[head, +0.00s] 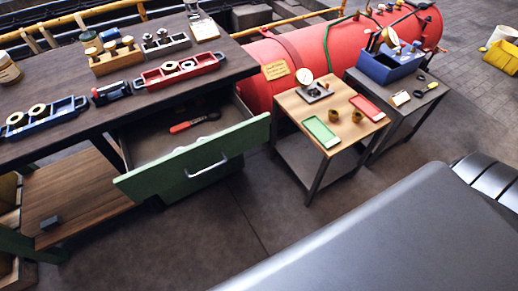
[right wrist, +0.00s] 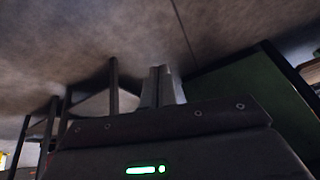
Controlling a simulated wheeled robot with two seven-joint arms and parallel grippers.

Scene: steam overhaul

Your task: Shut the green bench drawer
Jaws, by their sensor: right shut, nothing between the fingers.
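The green bench drawer (head: 196,160) stands pulled out from under the dark-topped workbench (head: 110,84) in the head view. Its green front has a pale bar handle (head: 207,167). Inside lie a red-handled tool (head: 190,123) and a pale item partly hidden by the front. In the right wrist view, my right gripper (right wrist: 160,88) is shut and empty, pointing over the floor. A dark green panel (right wrist: 250,95), which looks like the drawer front, is right of the fingers, with no visible contact. My left gripper is in neither view.
A small wooden-topped table (head: 290,103) with green and red trays stands right of the drawer, with a grey table (head: 372,92) beyond. A red tank (head: 325,50) lies behind. The floor (head: 222,225) before the drawer is clear. Bench fixtures hold several parts.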

